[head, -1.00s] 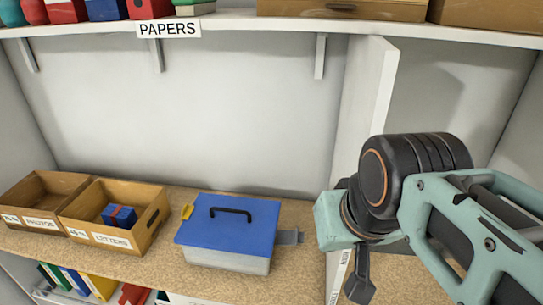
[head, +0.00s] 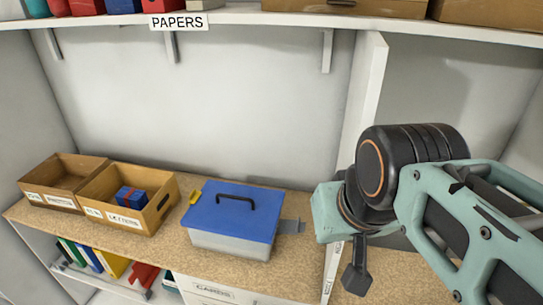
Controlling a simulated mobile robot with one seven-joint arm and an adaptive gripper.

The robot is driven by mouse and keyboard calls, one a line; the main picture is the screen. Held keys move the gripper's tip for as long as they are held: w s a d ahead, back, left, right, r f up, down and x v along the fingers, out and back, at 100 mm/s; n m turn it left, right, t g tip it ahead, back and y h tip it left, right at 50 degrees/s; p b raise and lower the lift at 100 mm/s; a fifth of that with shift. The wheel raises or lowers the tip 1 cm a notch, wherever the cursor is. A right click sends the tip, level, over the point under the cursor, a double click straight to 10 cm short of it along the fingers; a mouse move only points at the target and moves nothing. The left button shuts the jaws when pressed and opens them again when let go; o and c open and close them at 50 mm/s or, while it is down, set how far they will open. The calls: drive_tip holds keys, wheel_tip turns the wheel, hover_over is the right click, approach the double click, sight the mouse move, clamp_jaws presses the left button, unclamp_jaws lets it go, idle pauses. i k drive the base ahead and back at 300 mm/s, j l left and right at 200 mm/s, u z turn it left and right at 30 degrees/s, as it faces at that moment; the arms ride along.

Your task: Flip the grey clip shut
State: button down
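The lid lies on the box and has a black handle. A yellow clip (head: 195,197) shows at the lid's left edge, sticking outward. My gripper (head: 356,281) hangs pointing down to the right of the box, apart from the grey clip. I see it edge-on as one dark finger, so its opening does not show.
An upright divider (head: 361,100) stands behind my arm, right of the box. Open bins, one of them holding a blue block (head: 131,197), stand left of the box on the speckled shelf (head: 160,247). An upper shelf (head: 300,20) runs above. Shelf between box and bins is clear.

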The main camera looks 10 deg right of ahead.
sight(286, 226)
drive_tip(key=k+l+u, duration=0.15)
drive_tip(key=l+u, duration=0.2)
drive_tip(key=k+l+u, duration=0.2)
drive_tip(key=u, duration=0.15)
drive_tip(key=k+l+u, duration=0.2)
drive_tip(key=u, duration=0.2)
